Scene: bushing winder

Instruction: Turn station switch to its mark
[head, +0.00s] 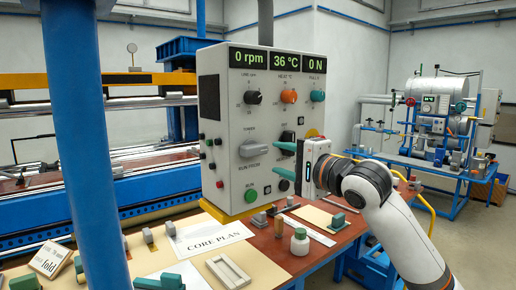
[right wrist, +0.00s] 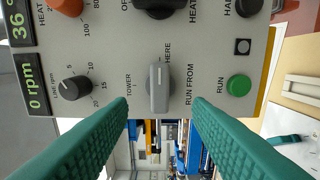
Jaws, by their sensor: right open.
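The station switch (head: 253,149) is a grey lever knob on the front of the grey control box (head: 222,95), below the dials. In the head view it lies about level, with TOWER printed above it and RUN FROM text below. In the right wrist view the lever (right wrist: 158,88) stands centred, a pale line near its upper end. My right gripper (head: 284,160) is open, its green fingers pointing at the panel from the right. In the right wrist view its fingertips (right wrist: 160,102) lie on either side of the lever, with gaps; their depth to it is unclear. My left gripper is not visible.
Neighbouring controls are the black LINE dial (right wrist: 76,87), the orange heat dial (head: 289,96) and the green RUN button (right wrist: 238,86). A blue post (head: 82,130) stands at the left.

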